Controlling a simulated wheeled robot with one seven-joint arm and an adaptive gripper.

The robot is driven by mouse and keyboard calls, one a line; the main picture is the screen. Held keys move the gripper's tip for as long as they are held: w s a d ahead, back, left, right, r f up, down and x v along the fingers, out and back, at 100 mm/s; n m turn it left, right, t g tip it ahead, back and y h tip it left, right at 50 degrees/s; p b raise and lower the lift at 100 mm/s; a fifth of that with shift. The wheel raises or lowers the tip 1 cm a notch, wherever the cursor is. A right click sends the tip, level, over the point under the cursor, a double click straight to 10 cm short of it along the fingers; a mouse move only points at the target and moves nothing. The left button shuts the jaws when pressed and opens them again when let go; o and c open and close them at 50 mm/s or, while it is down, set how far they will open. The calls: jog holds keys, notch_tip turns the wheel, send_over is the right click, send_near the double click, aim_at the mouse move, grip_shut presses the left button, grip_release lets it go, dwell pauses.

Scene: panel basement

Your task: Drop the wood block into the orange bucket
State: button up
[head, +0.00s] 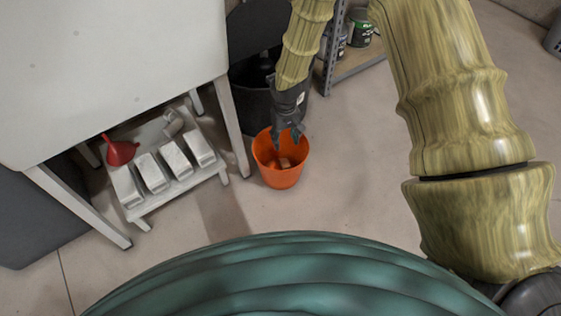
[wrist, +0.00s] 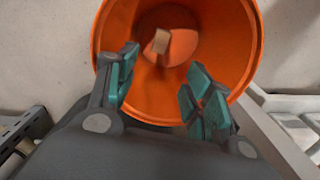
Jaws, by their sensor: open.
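The orange bucket (head: 278,177) stands upright on the floor in the middle of the head view. It also fills the upper middle of the wrist view (wrist: 222,70). The small tan wood block (head: 285,162) is inside the bucket, and it shows in the wrist view (wrist: 160,41) as well. My gripper (head: 287,138) is over the bucket, pointing down at its opening. In the wrist view its teal-padded fingers (wrist: 160,92) are apart with nothing between them. The block is apart from the fingers.
Floor at right is clear.

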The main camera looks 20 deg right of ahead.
notch_tip(320, 180, up, 12)
dwell(0.8)
dwell(0.3)
jog(key=s+a+f+y+p, duration=0.1)
jog(key=s+f+p, duration=0.1)
jog(key=s+f, duration=0.55)
jog(key=s+f+y+p, duration=0.15)
jog(key=s+f, duration=0.35)
jog(key=s, duration=0.5)
jog(key=s+d+f+m+h+p, duration=0.1)
jog(key=s+d+p, duration=0.1)
jog(key=s, duration=0.8)
jog(key=s+d+f+h+p, duration=0.1)
jog(key=s+d+p, duration=0.15)
jog(key=s, duration=0.75)
notch_tip(320, 180, up, 38)
jog(key=p, duration=3.8)
jog(key=shift+w, duration=0.2)
